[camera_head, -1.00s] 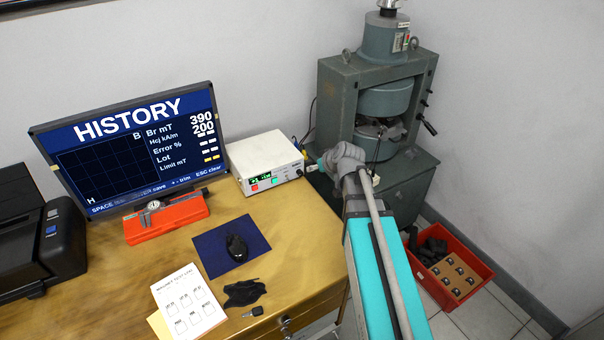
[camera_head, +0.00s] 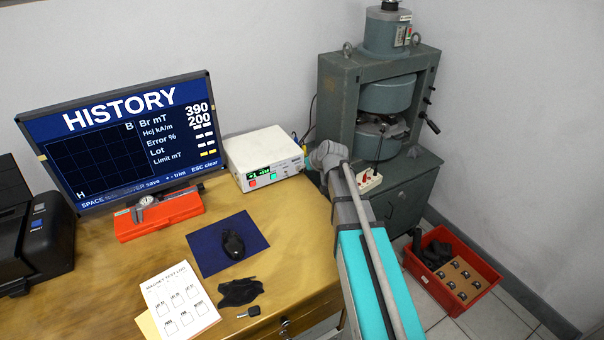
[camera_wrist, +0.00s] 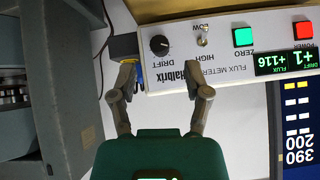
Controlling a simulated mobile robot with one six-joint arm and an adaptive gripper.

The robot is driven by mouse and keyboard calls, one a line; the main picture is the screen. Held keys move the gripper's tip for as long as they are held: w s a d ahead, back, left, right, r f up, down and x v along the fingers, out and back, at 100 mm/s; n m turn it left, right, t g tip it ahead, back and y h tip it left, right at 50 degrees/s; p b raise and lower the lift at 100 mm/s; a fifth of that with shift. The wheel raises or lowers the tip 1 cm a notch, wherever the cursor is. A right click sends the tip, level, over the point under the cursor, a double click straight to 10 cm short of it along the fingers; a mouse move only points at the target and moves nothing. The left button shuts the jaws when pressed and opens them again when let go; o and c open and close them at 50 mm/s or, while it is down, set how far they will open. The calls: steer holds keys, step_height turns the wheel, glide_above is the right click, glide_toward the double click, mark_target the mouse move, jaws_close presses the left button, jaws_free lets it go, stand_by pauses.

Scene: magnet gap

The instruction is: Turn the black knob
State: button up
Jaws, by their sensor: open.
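The black knob (camera_wrist: 159,45), marked DRIFT, is on the front panel of the white flux meter (camera_wrist: 232,70) in the wrist view. A pale mark shows on its face. My gripper (camera_wrist: 165,80) is open and empty, its two fingers pointing at the panel, with the knob beyond the gap between them. The fingers do not hold the knob. In the head view the flux meter (camera_head: 262,150) stands at the back of the desk, and my arm's end is at its right front corner; I cannot make out the knob there.
A small switch (camera_wrist: 202,42), a green button (camera_wrist: 243,37) and a red button (camera_wrist: 303,30) share the panel. The grey press (camera_head: 378,120) stands close on the right. The monitor (camera_head: 120,140) is left of the meter. A red crate (camera_head: 455,285) is on the floor.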

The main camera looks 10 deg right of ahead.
steer(key=shift+b+x, duration=1.05)
steer(key=shift+x, duration=0.8)
jaws_close()
